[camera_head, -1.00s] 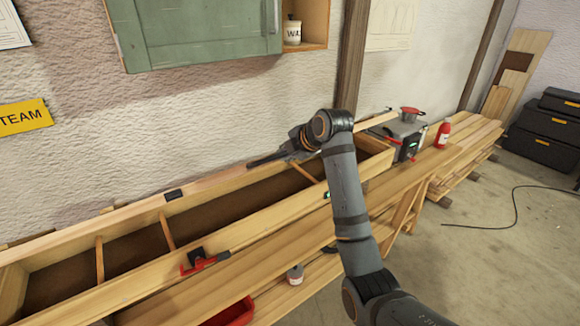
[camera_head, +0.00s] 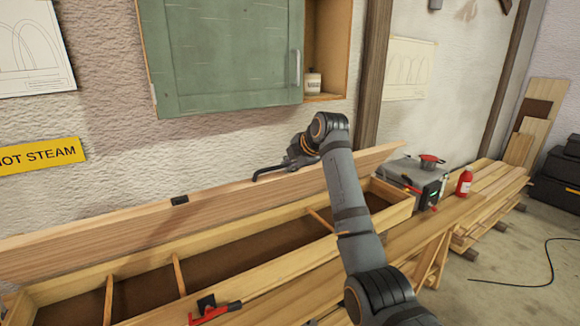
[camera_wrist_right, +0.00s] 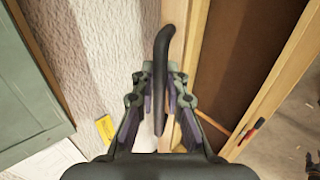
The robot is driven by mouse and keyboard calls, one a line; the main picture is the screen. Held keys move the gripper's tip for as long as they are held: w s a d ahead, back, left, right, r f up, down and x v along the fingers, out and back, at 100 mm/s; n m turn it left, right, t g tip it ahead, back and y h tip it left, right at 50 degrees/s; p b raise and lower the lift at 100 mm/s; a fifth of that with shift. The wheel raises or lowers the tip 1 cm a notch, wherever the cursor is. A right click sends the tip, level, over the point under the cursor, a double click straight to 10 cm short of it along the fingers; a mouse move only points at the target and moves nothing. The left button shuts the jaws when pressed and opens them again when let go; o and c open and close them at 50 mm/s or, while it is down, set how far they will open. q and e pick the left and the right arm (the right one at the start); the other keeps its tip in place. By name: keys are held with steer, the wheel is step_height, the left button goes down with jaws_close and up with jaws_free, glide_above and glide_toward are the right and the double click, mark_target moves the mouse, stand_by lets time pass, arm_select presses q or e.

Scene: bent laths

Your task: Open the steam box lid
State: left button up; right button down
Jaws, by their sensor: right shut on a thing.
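The steam box (camera_head: 270,276) is a long wooden trough along the wall, with its dark inside and cross slats in view. Its lid (camera_head: 110,236) stands raised along the back edge, its broad wooden face towards me. My right gripper (camera_head: 284,166) is at the lid's top edge, shut on a black bar handle (camera_head: 265,173). In the right wrist view the handle (camera_wrist_right: 162,50) runs between the two fingers (camera_wrist_right: 160,100). My left gripper is not in view.
A red clamp (camera_head: 212,312) sits on the box's front edge. A green cabinet (camera_head: 225,60) hangs above the lid. A grey boiler (camera_head: 415,178) with a red-topped fitting and a red bottle (camera_head: 464,183) stand at the right end. Floor at the right is mostly clear.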

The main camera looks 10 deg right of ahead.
steer(key=w+a+r, duration=0.2)
steer(key=w+r, duration=0.1)
steer(key=w, duration=0.3)
steer(key=shift+w+a+r, duration=0.15)
steer(key=shift+r, duration=0.2)
